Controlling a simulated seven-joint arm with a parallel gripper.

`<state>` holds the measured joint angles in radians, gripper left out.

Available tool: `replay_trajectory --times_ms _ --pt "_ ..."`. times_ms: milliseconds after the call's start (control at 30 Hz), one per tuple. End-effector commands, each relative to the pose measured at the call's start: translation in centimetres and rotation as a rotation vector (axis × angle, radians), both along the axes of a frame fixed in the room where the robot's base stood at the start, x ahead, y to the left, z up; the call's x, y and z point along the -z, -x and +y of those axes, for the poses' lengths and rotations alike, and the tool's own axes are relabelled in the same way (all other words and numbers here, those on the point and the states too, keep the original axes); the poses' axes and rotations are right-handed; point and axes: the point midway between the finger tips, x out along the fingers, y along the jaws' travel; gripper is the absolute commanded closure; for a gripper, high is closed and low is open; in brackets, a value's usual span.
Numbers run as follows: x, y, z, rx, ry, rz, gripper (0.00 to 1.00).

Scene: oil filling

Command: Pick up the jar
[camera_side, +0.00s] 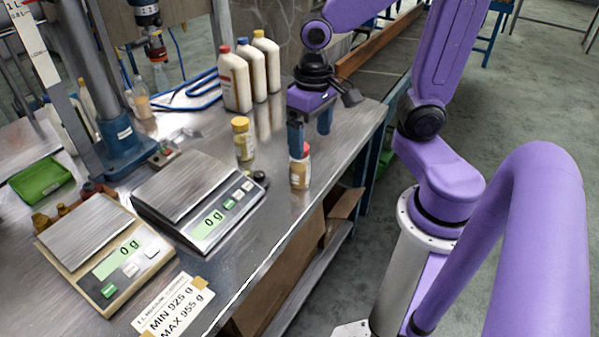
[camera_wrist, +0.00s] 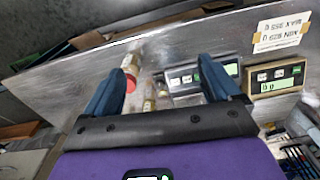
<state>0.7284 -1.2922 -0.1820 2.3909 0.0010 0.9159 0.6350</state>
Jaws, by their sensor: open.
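A small jar (camera_side: 300,172) with a red cap and a light label stands upright near the table's right edge. Another jar (camera_side: 243,140) with a yellow cap stands farther left. My gripper (camera_side: 310,142) is open and points down, with its fingers above and behind the red-capped jar in the side view. In the wrist view the red-capped jar (camera_wrist: 130,66) shows beside the left finger, between the open fingers (camera_wrist: 160,68). Nothing is held. I cannot tell whether a finger touches the red-capped jar.
Two scales (camera_side: 205,200) (camera_side: 105,250) reading 0 g stand at the left. Several white bottles (camera_side: 236,82) stand behind the jars. A green tray (camera_side: 40,180) and a blue stand (camera_side: 125,145) are farther left. Bare metal table (camera_side: 270,215) lies in front of the red-capped jar.

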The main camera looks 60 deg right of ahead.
Motion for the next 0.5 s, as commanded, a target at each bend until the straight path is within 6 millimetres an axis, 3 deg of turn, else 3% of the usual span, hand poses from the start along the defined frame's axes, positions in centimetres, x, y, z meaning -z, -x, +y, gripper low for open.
replay_trajectory --times_ms 200,500 --pt "0.0 -3.8 -2.9 0.468 0.000 0.007 0.10" --pt "0.2 -7.4 -8.1 1.094 -0.001 0.014 0.10"
